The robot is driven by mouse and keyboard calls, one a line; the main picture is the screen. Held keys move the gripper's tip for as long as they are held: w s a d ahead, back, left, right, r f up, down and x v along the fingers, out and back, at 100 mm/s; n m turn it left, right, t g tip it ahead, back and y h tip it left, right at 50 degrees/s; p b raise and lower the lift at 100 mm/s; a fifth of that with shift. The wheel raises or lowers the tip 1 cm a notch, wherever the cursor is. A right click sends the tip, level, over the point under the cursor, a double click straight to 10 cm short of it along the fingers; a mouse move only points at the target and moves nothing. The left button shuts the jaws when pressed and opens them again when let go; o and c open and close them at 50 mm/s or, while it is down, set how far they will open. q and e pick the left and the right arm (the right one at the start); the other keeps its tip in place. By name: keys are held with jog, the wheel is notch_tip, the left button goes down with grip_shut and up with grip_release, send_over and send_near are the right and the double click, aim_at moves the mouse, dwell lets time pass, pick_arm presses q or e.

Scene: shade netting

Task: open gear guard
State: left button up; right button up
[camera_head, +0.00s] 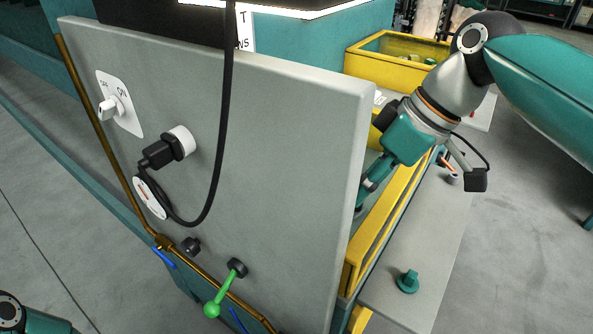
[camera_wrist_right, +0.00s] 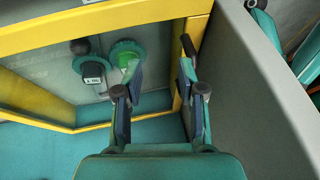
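The gear guard appears to be the yellow frame (camera_head: 360,262) on the machine's side, right of the grey panel. In the right wrist view its yellow bars (camera_wrist_right: 100,36) border an area where round teal parts (camera_wrist_right: 125,53) show; I cannot tell whether a clear pane covers them. My right gripper (camera_wrist_right: 160,75) is open and empty, with a finger on either side of a gap near the frame's upright bar. In the head view it is partly hidden behind the grey panel's edge. My left gripper is out of view; only part of that arm shows at bottom left.
The grey panel (camera_head: 270,130) carries a switch (camera_head: 113,105), a black plug (camera_head: 165,150) with a hanging cable and a green-handled valve (camera_head: 222,290). A yellow bin (camera_head: 395,62) stands behind. A teal knob (camera_head: 407,282) sits on the grey ledge at right.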

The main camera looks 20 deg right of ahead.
jog(key=w+a, duration=0.1)
jog(key=a, duration=0.1)
jog(key=w+a+p, duration=0.1)
jog(key=w+a, duration=0.1)
jog(key=a, duration=0.1)
jog(key=w+a, duration=0.1)
jog(key=a, duration=0.2)
jog(key=shift+w+a+p, duration=0.15)
jog(key=shift+a+p, duration=0.1)
jog(key=shift+p, duration=0.05)
jog(key=shift+w+a+f, duration=0.1)
jog(key=shift+a+f, duration=0.05)
jog(key=shift+a, duration=0.1)
jog(key=shift+w+f, duration=0.1)
jog(key=shift+f, duration=0.3)
jog(key=shift+a, duration=0.1)
grip_shut()
